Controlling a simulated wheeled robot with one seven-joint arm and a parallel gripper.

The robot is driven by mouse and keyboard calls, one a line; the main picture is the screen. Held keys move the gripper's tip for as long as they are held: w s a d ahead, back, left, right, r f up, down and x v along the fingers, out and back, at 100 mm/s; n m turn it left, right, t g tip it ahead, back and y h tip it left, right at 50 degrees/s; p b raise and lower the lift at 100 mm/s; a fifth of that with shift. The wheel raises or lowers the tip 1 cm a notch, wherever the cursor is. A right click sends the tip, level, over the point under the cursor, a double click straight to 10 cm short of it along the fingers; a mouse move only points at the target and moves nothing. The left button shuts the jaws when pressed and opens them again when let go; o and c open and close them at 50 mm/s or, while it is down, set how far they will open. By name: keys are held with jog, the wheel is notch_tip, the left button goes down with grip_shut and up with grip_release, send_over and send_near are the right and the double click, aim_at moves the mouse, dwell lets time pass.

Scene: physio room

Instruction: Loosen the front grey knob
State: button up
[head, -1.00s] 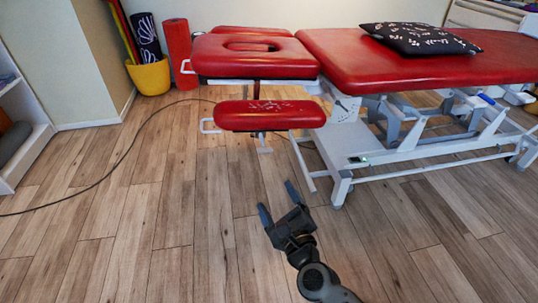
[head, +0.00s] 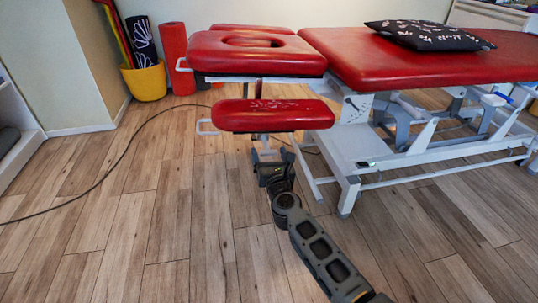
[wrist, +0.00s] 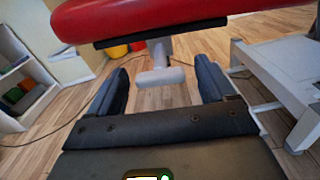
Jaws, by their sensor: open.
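The front grey knob (wrist: 160,77) is a light grey crossbar-like cylinder on a short post under the red front pad (wrist: 150,18). In the wrist view it stands between my two fingers, a little beyond their tips as far as I can tell. My gripper (head: 269,155) is open, with dark fingers on either side of the knob and no visible contact. In the head view it reaches under the near edge of the red front pad (head: 272,115), and the knob is mostly hidden there by my gripper.
The white table frame (head: 350,165) and its leg stand close right of my gripper. The red headrest (head: 258,60) is above and behind. A black cable (head: 110,165) crosses the floor at left. A yellow bucket (head: 146,82) stands at the back. The wooden floor in front is clear.

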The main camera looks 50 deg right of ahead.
jog(key=shift+w+d, duration=0.3)
jog(key=shift+w, duration=0.1)
jog(key=c, duration=1.1)
